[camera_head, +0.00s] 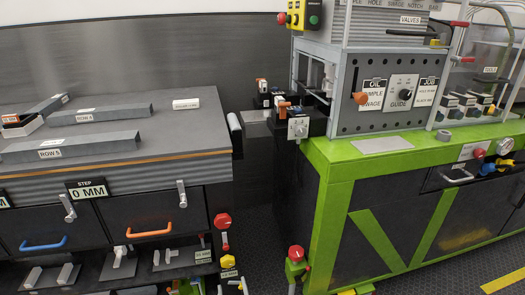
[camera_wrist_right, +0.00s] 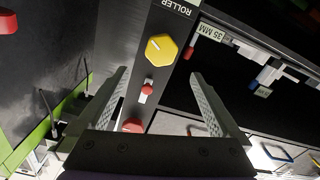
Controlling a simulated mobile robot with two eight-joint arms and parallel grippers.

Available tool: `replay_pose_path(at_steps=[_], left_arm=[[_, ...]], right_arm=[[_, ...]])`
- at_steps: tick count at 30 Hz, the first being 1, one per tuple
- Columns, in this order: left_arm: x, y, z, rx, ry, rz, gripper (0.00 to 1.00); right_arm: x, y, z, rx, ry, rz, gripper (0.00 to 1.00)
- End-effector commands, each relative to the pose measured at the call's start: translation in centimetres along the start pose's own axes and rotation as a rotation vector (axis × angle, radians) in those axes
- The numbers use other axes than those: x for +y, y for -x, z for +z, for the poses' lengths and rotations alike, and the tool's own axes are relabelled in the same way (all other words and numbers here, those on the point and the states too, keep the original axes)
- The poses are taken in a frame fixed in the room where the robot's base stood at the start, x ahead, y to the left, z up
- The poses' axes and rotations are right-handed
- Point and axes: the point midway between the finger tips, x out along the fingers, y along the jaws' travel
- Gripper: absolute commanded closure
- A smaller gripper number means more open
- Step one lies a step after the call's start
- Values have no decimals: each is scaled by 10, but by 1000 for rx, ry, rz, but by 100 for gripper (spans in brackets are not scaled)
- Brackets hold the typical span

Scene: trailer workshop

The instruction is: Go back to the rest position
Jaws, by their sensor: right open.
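My right gripper (camera_wrist_right: 165,82) shows in the right wrist view. Its two grey, ridged fingers stand wide apart with nothing between them that they grip. Beyond the fingers is a narrow grey control strip with a yellow knob (camera_wrist_right: 160,48), a small red lever (camera_wrist_right: 147,88) and a red knob (camera_wrist_right: 133,125). I cannot tell how far off the strip is, but the fingers do not appear closed on it. I cannot make out the right gripper clearly in the head view. My left gripper is in neither view.
The workbench (camera_head: 190,100) with grey bars and drawers with blue (camera_head: 43,246) and orange handles (camera_head: 149,232) stands left. The green-framed machine (camera_head: 330,200) stands right, with a red button (camera_head: 295,253) at its lower corner. A dark gap lies between; floor is open at the lower right.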

Motion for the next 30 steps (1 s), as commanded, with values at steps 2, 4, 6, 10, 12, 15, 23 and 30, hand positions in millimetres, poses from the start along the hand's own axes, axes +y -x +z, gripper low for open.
replay_pose_path(at_steps=[2,4,6,10,12,15,23,30], left_arm=[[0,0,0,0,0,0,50],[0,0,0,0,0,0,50],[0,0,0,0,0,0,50],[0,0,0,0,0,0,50],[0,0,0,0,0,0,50],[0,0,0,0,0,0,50],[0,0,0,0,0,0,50],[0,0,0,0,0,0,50]], right_arm=[[11,-5,-13,-18,-4,-14,0],[25,-10,-29,-46,-14,-34,0],[41,-12,-48,-83,-27,-61,0],[75,-8,-82,-169,-54,-106,0],[93,0,-99,-219,-70,-126,0],[118,18,-120,-295,-94,-148,0],[177,97,-159,-516,-163,-167,0],[216,201,-174,-740,-236,-132,0]])
